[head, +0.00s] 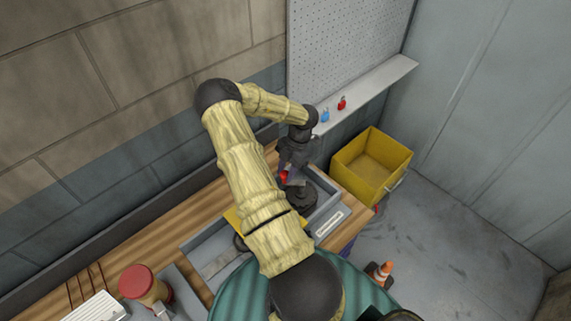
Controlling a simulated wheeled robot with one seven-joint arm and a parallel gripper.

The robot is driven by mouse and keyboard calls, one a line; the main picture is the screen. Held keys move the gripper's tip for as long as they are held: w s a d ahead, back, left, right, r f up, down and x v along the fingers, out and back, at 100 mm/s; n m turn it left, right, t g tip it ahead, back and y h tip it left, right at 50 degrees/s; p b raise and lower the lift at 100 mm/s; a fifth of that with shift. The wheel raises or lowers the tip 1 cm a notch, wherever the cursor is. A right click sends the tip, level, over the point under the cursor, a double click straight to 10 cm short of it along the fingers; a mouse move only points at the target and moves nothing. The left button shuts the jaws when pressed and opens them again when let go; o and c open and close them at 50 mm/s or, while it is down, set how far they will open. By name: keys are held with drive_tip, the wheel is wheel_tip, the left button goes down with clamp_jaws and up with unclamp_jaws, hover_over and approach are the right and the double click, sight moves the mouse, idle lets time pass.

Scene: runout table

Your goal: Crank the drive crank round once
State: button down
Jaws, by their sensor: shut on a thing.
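The drive crank shows as a dark round body (302,203) in a grey tray-like frame on the wooden bench, with a small red part (284,176) at its upper left. My gripper (286,172) reaches down from above and is shut on that red part, which looks like the crank's handle. My wrist and fingers hide much of the handle, and the crank arm's exact angle cannot be made out. My arm covers the middle of the bench and part of the grey frame.
A yellow bin (360,182) stands right of the bench. A ledge (385,82) under the pegboard holds small blue (325,115) and red (342,103) items. A red-topped container (138,282) stands at the lower left.

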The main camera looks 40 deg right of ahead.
drive_tip(key=p, duration=0.3)
drive_tip(key=shift+w+d+r+m, duration=0.1)
drive_tip(key=shift+d+r+m, duration=0.1)
drive_tip(key=shift+m, duration=0.2)
drive_tip(key=shift+w+f+p, duration=0.1)
drive_tip(key=shift+p, duration=0.35)
drive_tip(key=shift+d+f+m+t, duration=0.1)
drive_tip(key=shift+f+m+t, duration=0.05)
drive_tip(key=shift+m+t, duration=0.15)
drive_tip(key=c, duration=1.1)
unclamp_jaws()
drive_tip(key=shift+o, duration=0.2)
drive_tip(key=w+b+v, duration=0.1)
drive_tip(key=b+v, duration=0.1)
drive_tip(key=v, duration=1.5)
drive_tip(key=shift+s+r, duration=0.25)
drive_tip(key=shift+s, duration=0.2)
